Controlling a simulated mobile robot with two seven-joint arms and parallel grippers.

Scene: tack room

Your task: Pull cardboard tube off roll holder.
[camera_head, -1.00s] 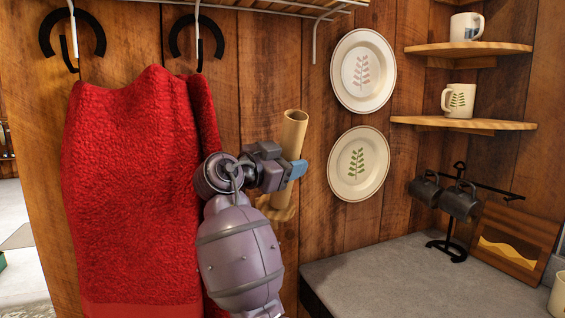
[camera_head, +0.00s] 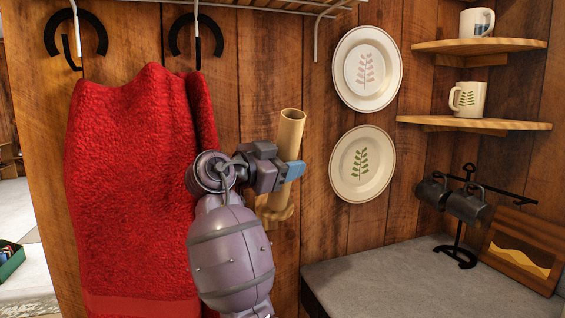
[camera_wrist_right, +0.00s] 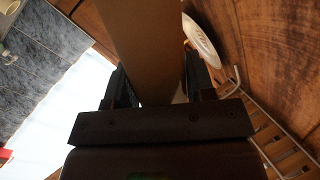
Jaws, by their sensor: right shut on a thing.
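The cardboard tube (camera_head: 290,132) stands upright, leaning slightly right, in front of the wooden wall. Its open top end shows. The wooden roll holder (camera_head: 275,212) shows at the tube's lower end, partly hidden by my arm; I cannot tell whether the tube still sits around its peg. My right gripper (camera_head: 287,171) is shut on the tube at about its middle. In the right wrist view the tube (camera_wrist_right: 145,50) runs between the two fingers (camera_wrist_right: 157,88). My left gripper is not in view.
A red towel (camera_head: 140,190) hangs from horseshoe hooks, close to my arm's left. Two plates (camera_head: 362,165) hang on the wall to the right. Corner shelves (camera_head: 475,124) hold mugs. A grey counter (camera_head: 385,268) bears a mug rack (camera_head: 458,225). A wire rack (camera_head: 300,8) is above.

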